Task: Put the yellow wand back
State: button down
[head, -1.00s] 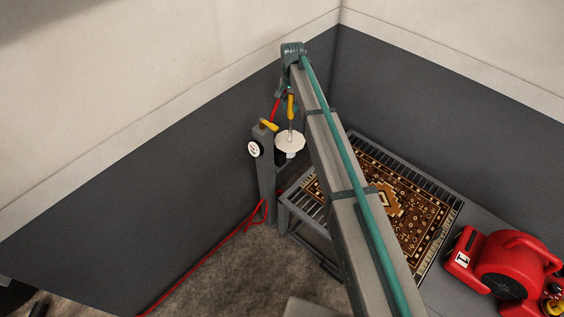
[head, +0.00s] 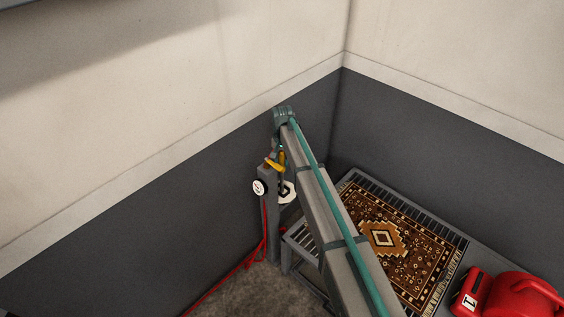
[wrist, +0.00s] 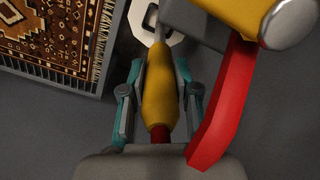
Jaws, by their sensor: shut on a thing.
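The yellow wand (wrist: 157,88) is between the teal and grey fingers of my gripper (wrist: 158,72), which is shut on it. The wand has a red end near my wrist and a thin grey tube at its far end. That tube points at a white plate (wrist: 139,12) with a dark opening. I cannot tell whether the tip is inside the opening. In the head view the white plate (head: 291,198) sits beside a grey post (head: 271,222), and my gripper (head: 281,172) is just above it. My arm hides most of the wand there.
A yellow fitting (head: 274,164) sits on top of the post and shows close by in the wrist view (wrist: 235,14). A patterned rug (head: 420,246) lies on a rack at right. A red machine (head: 515,296) stands front right.

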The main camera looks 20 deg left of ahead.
jog(key=shift+f, duration=0.8)
jog(key=shift+f, duration=0.2)
jog(key=c, duration=0.9)
grip_release()
jog(key=shift+o, duration=0.2)
jog(key=shift+r, duration=0.1)
notch_tip(320, 180, up, 12)
jog(key=b, duration=0.3)
jog(key=shift+r, duration=0.1)
